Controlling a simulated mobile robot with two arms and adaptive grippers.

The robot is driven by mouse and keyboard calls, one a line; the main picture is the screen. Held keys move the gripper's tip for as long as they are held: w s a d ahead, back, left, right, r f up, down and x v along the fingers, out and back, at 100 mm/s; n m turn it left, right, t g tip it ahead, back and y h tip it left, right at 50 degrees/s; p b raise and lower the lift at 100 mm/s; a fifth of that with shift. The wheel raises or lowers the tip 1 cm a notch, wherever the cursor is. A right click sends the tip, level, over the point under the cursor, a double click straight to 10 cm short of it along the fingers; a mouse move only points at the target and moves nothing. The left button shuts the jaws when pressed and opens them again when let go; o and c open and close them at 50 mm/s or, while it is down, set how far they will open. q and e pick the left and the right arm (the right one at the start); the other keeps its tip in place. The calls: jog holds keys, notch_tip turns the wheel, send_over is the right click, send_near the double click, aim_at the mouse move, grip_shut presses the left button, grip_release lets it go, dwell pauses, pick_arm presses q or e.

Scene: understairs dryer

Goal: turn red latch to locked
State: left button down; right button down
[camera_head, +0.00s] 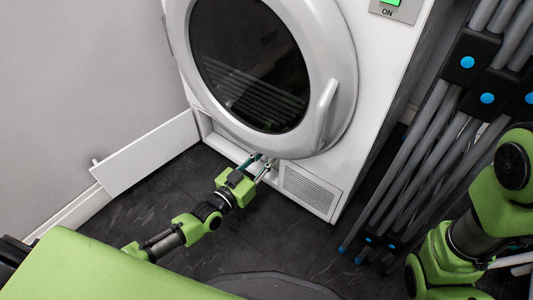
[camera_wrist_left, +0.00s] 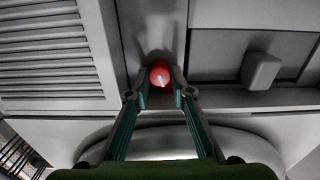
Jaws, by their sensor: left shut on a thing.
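The red latch (camera_wrist_left: 160,74) is a small round red knob with a pale pointed mark on it, in the middle of the left wrist view. My left gripper (camera_wrist_left: 159,88) has its fingertips on both sides of the latch and is shut on it. In the head view my left gripper (camera_head: 262,165) reaches to the dryer's lower front, just under the round door, and hides the latch there. The dryer (camera_head: 378,62) is white. My right arm shows at the right of the head view, but its gripper is out of frame.
The dryer's round door (camera_head: 337,55) is closed above my left gripper. A lower flap (camera_head: 148,153) hangs open at left. A vent grille (camera_head: 308,188) is right of the gripper. Grey-legged folded racks (camera_head: 415,150) stand at right. Dark floor (camera_head: 290,240) is clear in front.

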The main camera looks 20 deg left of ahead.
pick_arm(q)
jog(key=shift+f+n+p, duration=0.1)
jog(key=shift+n+p, duration=0.55)
jog(key=shift+n, duration=6.45)
jog(key=c, duration=1.8)
grip_release()
jog(key=shift+a, duration=0.1)
